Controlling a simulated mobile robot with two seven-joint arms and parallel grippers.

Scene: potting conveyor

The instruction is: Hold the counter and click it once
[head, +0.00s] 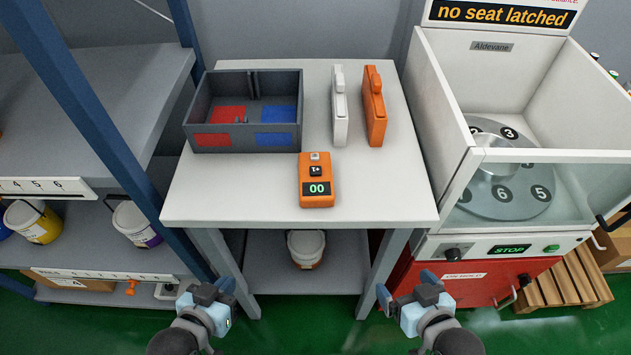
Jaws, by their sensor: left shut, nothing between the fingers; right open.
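The counter (317,192) is a small orange box lying on the white table (230,205), near the middle of its front part. It has a dark button marked with a plus sign (316,171) and a display reading 00 in green. My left gripper (224,288) is shut and empty, low in front of the table at the left. My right gripper (405,287) is open and empty, low in front of the table at the right. Both grippers are apart from the counter.
A dark two-compartment bin (213,143) with red and blue floors stands at the table's back left. A white case (339,110) and an orange case (374,110) are behind the counter. A machine (440,115) stands right of the table, shelves (90,105) left.

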